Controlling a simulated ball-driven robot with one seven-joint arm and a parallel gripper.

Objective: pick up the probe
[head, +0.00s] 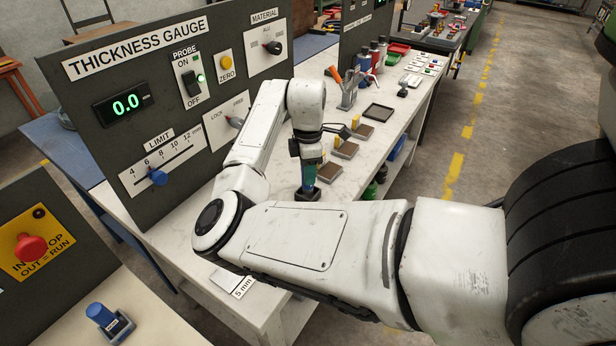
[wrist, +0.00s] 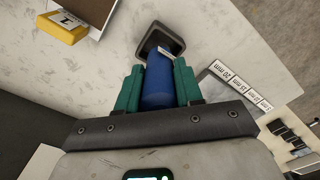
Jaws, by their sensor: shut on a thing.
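The probe (wrist: 158,82) is a blue cylinder in the middle of the wrist view. My gripper (wrist: 158,72) is shut on it, with a green finger on each side. The probe's far end is at a dark square holder (wrist: 174,36); I cannot tell whether it still sits in it or is just above. In the head view my gripper (head: 308,174) points down at the white bench, over the dark holder (head: 306,196). The probe is mostly hidden by the fingers there.
The grey thickness gauge panel (head: 180,120) stands left of my arm. Blocks with yellow grips (head: 345,149) and a black tray (head: 379,112) lie farther back. A labelled step piece (wrist: 236,86) lies close by on the right in the wrist view.

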